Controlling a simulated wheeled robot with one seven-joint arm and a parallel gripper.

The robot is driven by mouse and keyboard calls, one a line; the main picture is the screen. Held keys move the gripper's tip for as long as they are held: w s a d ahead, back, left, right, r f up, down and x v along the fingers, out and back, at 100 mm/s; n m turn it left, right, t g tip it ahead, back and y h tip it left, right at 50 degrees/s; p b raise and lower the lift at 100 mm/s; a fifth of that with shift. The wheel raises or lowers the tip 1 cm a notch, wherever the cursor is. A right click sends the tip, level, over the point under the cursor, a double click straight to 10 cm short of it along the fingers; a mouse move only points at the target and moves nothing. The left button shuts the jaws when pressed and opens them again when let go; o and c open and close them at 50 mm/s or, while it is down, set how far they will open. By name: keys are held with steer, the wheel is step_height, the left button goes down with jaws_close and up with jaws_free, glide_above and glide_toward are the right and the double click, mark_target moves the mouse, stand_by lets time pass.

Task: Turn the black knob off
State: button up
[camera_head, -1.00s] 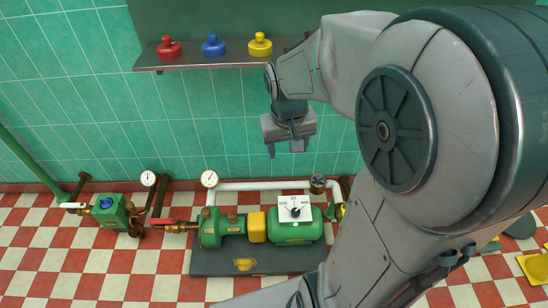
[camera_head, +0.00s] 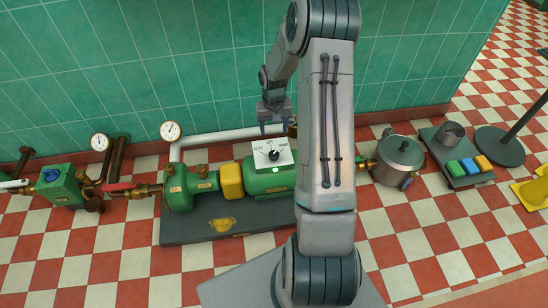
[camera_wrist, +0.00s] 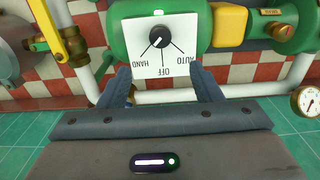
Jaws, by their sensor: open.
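The black knob (camera_head: 274,155) sits on a white panel (camera_head: 260,165) marked AUTO, OFF and HAND, on top of the green pump. In the wrist view the panel is upside down, and a light mark on the knob (camera_wrist: 160,36) seems to point down-left towards HAND, though it is small. My gripper (camera_head: 274,128) is in front of the wall, behind the panel in the head view. In the wrist view my gripper (camera_wrist: 163,78) is open and empty, its two fingers spread apart below the panel. It is apart from the knob.
A white pipe (camera_head: 225,135) runs behind the pump. A yellow coupling (camera_head: 231,181) and pressure gauges (camera_head: 171,131) stand to the left. A steel pot (camera_head: 397,160) and a block with coloured buttons (camera_head: 462,168) are to the right. The checkered floor in front is mostly clear.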

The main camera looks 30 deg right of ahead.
mark_target(274, 154)
step_height(274, 154, down, 14)
steer(key=b, duration=0.5)
steer(key=shift+r, duration=0.15)
steer(key=c, duration=1)
